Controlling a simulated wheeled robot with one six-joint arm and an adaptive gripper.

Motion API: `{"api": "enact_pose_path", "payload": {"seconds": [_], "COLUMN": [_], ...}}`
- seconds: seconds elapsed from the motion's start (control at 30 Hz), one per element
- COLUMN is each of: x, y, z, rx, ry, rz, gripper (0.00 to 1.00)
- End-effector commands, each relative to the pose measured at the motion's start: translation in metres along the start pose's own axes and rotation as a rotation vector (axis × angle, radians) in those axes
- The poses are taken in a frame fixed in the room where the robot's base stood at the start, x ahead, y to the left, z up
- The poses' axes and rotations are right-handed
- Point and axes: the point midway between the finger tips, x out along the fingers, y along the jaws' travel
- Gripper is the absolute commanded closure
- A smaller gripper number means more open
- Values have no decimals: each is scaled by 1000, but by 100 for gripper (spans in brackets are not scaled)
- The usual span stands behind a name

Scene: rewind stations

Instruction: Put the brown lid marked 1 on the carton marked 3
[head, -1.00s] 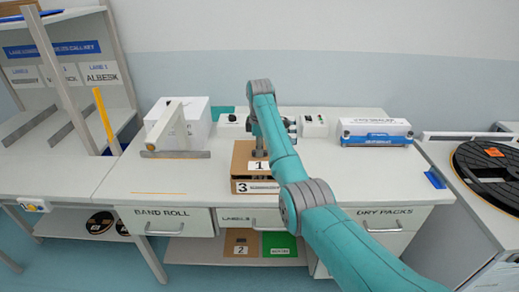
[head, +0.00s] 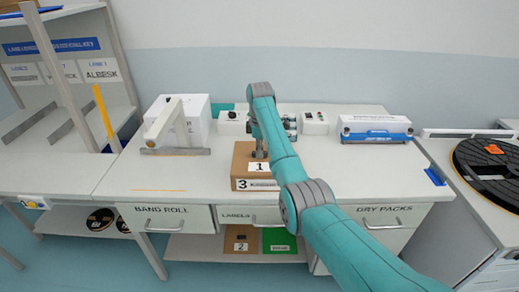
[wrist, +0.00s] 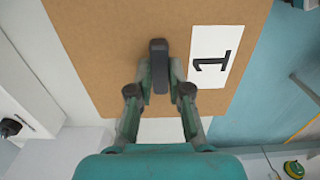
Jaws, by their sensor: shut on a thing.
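The brown lid marked 1 (head: 243,158) is at the carton marked 3 (head: 270,185) on the worktable, directly above its front face in the head view. I cannot tell whether it rests fully on the rim. In the wrist view the lid (wrist: 110,50) fills the middle, with its white label 1 on the right and a dark upright handle (wrist: 158,60) in its centre. My gripper (wrist: 159,85) is shut on that handle. In the head view my gripper (head: 259,153) is over the lid, partly hidden by my arm. The carton's inside is hidden.
A sealer-like device (head: 175,135) stands left on the table, with a white box behind it. Small control boxes (head: 314,123) and a blue-white unit (head: 375,130) stand behind and right. A brown piece marked 2 (head: 241,233) and a green one (head: 278,236) lie on the shelf below.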

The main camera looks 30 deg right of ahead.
Motion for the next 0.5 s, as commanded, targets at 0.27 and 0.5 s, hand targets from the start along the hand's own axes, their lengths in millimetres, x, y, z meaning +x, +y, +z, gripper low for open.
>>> {"api": "enact_pose_path", "payload": {"seconds": [0.27,0.5], "x": [2,2], "y": [0,0], "z": [0,0], "rx": [0,0], "ry": [0,0], "rz": [0,0], "gripper": [53,53]}}
